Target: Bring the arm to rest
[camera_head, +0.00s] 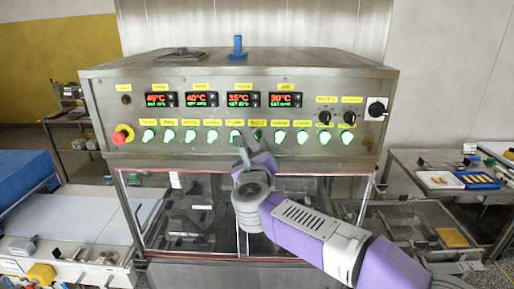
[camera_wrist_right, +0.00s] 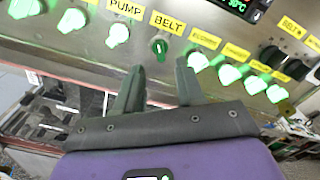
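My right arm (camera_head: 310,228) comes in from the lower right and reaches up to the front panel of the steel machine (camera_head: 330,95). My right gripper (camera_head: 248,143) is close to the row of knobs. In the right wrist view, its two dark fingers (camera_wrist_right: 160,80) are apart with nothing between them. A dark green knob (camera_wrist_right: 160,47) under the BELT label lies just beyond the gap between the fingertips. It looks unlit, while its neighbours glow bright green. I cannot tell whether a finger touches the panel. My left gripper is not in view.
A red stop button (camera_head: 122,135) sits at the panel's left, and a black switch (camera_head: 376,109) at its right. A glazed opening is below the panel. A white conveyor (camera_head: 75,215) and a blue block (camera_head: 25,180) are at left. A tray (camera_head: 440,180) is at right.

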